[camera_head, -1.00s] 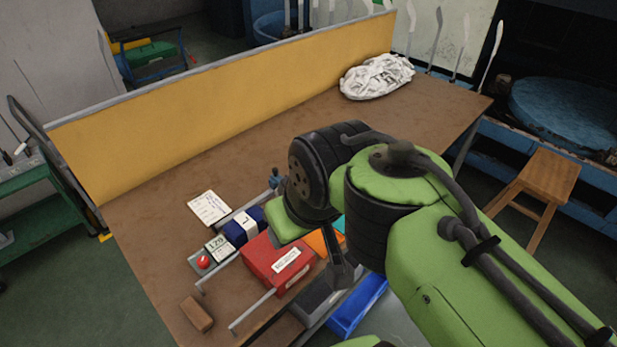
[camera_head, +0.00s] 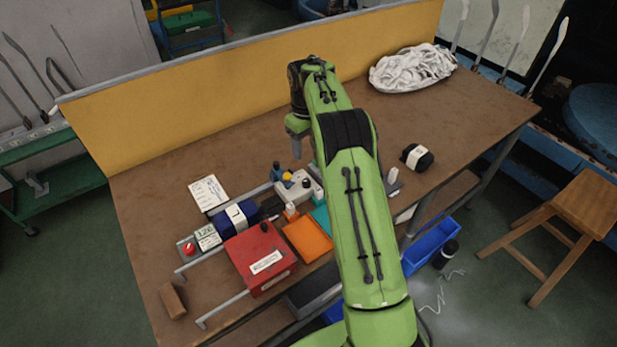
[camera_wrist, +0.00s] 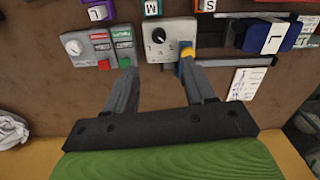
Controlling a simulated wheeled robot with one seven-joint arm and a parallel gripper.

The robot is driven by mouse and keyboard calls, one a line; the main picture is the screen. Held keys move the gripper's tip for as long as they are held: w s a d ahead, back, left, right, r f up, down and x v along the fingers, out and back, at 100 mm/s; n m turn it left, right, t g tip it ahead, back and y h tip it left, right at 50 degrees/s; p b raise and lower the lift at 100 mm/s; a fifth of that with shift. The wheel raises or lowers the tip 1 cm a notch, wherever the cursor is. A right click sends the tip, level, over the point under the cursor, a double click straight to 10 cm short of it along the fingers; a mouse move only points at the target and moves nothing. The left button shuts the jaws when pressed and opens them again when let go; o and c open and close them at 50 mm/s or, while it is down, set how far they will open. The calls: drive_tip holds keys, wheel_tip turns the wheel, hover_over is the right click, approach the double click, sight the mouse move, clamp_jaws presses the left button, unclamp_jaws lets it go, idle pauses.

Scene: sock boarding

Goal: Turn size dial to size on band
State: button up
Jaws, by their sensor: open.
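In the wrist view my gripper (camera_wrist: 160,75) is open and empty. Its two fingers point at a grey box (camera_wrist: 174,27) with a dial (camera_wrist: 158,36) and small marks around it. The dial lies just beyond the gap between the fingertips. The dial's setting is too small to read. The right fingertip overlaps a blue part with a yellow top (camera_wrist: 187,53) beside the box. A dark blue bundle (camera_wrist: 275,37) has a white band (camera_wrist: 274,40) that seems to read L.
Another grey box (camera_wrist: 88,45) has a white knob and red and green labels. A red box (camera_head: 260,257), a paper card (camera_head: 208,193) and a black banded bundle (camera_head: 417,158) are on the table. A yellow panel (camera_head: 250,65) stands along the back.

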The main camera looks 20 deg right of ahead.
sight(307, 181)
wheel_tip(307, 181, down, 14)
drive_tip(key=shift+w+d+r+b, duration=0.1)
drive_tip(key=shift+r+b, duration=0.1)
drive_tip(key=shift+b, duration=0.8)
drive_tip(key=shift+c, duration=0.4)
clamp_jaws()
